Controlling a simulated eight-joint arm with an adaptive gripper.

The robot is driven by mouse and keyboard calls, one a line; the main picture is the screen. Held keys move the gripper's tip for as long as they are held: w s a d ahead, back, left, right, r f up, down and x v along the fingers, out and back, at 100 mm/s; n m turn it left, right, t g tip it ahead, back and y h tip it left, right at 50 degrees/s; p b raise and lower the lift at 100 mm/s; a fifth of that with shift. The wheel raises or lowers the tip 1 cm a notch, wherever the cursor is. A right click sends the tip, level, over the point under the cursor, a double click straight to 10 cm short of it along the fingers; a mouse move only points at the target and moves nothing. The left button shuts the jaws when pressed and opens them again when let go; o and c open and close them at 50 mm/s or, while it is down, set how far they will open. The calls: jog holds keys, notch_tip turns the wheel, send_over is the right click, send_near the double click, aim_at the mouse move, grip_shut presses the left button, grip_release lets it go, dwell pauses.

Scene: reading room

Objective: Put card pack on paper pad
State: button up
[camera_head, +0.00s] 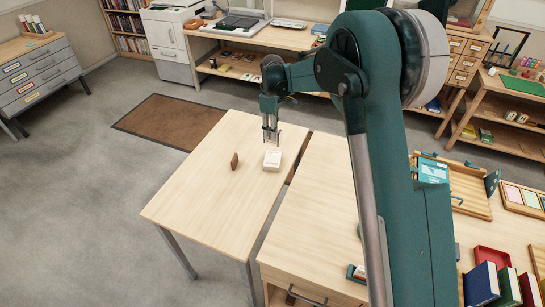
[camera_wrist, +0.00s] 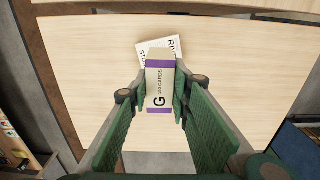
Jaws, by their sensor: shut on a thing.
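The card pack (camera_wrist: 159,84) is a pale box with purple bands and the print "150 CARDS". In the wrist view it stands between the two green fingers of my gripper (camera_wrist: 160,100), which is shut on it. The paper pad (camera_wrist: 144,46) is white with dark print and shows behind the pack's far end, partly hidden by it. In the head view the pad (camera_head: 272,161) lies on the light wood table, and my gripper (camera_head: 271,137) is just above its far edge. The pack is mostly hidden there, and I cannot tell whether it touches the pad.
A small brown block (camera_head: 235,160) stands on the table (camera_head: 205,200) left of the pad. The table's near part is clear. A second wooden desk (camera_head: 315,215) stands to the right across a narrow gap, with trays and books farther right.

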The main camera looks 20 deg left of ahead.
aim_at(272, 142)
jog(key=shift+f, duration=3.05)
jog(key=shift+f, duration=1.85)
jog(key=shift+f, duration=0.2)
jog(key=o, duration=0.9)
jog(key=shift+r, duration=0.15)
notch_tip(272, 142, up, 12)
jog(key=shift+r, duration=0.1)
